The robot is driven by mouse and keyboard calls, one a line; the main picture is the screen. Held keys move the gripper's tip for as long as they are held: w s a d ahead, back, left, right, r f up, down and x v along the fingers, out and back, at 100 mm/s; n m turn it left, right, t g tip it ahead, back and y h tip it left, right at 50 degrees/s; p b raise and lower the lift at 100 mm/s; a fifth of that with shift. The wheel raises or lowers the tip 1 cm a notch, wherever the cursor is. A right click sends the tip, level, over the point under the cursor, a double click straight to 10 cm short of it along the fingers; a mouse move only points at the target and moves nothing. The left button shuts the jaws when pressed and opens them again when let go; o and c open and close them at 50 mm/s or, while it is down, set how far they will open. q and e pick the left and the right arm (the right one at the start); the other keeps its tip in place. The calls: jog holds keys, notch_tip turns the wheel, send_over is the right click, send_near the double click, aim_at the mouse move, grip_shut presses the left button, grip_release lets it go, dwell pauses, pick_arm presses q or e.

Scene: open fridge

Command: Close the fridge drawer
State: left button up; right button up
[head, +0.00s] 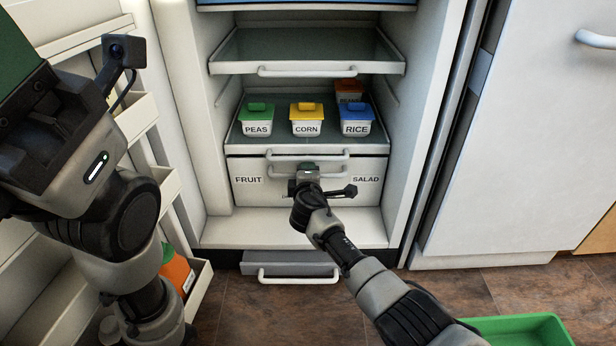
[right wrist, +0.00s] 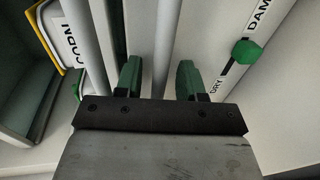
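The drawer (head: 246,190) is the white front labelled FRUIT and SALAD at the bottom of the open fridge, below the shelf of tubs. I cannot tell how far it stands out. My right gripper (head: 306,172) is in front of its middle and hides part of the front. In the right wrist view the green fingers of my right gripper (right wrist: 159,80) are apart, one on each side of the drawer's handle bar (right wrist: 161,45), with gaps visible. My left gripper (head: 40,110) is close to the camera at upper left, its fingers cut off or unclear.
Tubs of peas (head: 257,120), corn (head: 306,120) and rice (head: 356,121) stand on the shelf above, which has its own handle (head: 308,153). A grey drawer (head: 290,262) sticks out under the fridge. The open door (head: 140,110) is left; a green crate (head: 520,328) lies right.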

jog(key=shift+s+r+p, duration=0.15)
jog(key=shift+s+p, duration=0.05)
jog(key=shift+p, duration=0.1)
jog(key=s+r+p, duration=0.1)
jog(key=s+p, duration=0.6)
jog(key=s, duration=0.3)
jog(key=shift+r+p, duration=0.4)
jog(key=shift+s, duration=0.1)
